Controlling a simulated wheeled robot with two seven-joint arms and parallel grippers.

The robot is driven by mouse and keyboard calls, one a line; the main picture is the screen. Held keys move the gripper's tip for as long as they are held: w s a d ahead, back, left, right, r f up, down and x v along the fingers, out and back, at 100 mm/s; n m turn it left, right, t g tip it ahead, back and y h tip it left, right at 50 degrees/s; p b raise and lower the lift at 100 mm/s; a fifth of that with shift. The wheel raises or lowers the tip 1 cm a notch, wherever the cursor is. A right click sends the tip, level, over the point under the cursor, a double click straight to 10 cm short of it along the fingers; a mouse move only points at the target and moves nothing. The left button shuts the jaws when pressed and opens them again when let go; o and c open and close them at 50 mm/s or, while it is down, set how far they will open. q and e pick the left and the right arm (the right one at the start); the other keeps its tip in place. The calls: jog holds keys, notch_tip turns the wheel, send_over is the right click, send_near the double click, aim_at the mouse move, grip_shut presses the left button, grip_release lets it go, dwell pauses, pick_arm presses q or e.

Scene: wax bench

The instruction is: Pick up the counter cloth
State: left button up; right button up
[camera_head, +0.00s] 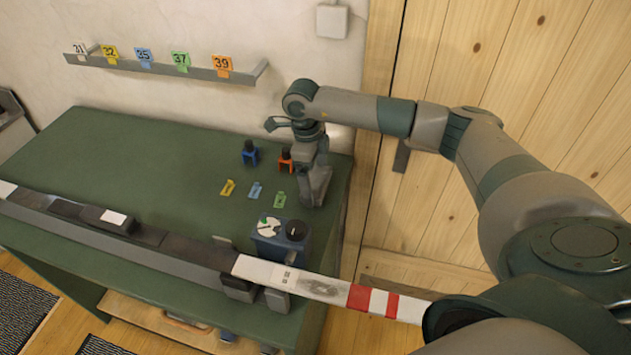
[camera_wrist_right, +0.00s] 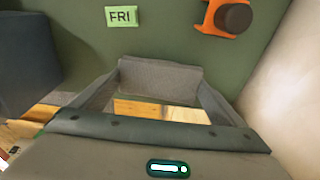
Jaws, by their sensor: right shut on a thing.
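My right gripper (camera_head: 313,188) is at the right end of the green bench, pointing down beside the bench's right edge. In the right wrist view its two grey fingers come in from both sides and meet at a grey, fabric-like piece (camera_wrist_right: 160,76), which looks like the counter cloth pinched at the fingertips. Its outline is hard to tell from the fingers. In the head view the cloth cannot be told apart from the grey gripper. My left gripper is in neither view.
The green bench (camera_head: 130,150) carries small tags, a blue clamp (camera_head: 250,153), an orange clamp (camera_head: 285,161) and a blue dial box (camera_head: 281,239). A long ski-like bar (camera_head: 190,255) crosses its front. A green FRI tag (camera_wrist_right: 121,17) is near the gripper. A numbered rack (camera_head: 160,68) hangs behind.

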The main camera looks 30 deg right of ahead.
jog(key=shift+r, duration=0.3)
notch_tip(320, 180, up, 2)
jog(key=shift+w+r+b, duration=0.1)
jog(key=shift+b, duration=1)
jog(key=s+a+r+b, duration=0.2)
jog(key=s+r+b, duration=0.2)
jog(key=s+r, duration=0.3)
jog(key=s, duration=0.4)
jog(key=shift+s+a+r+b, duration=0.25)
jog(key=shift+a+r+b, duration=0.05)
jog(key=shift+a, duration=0.05)
jog(key=shift+o, duration=1.3)
jog(key=shift+c, duration=0.8)
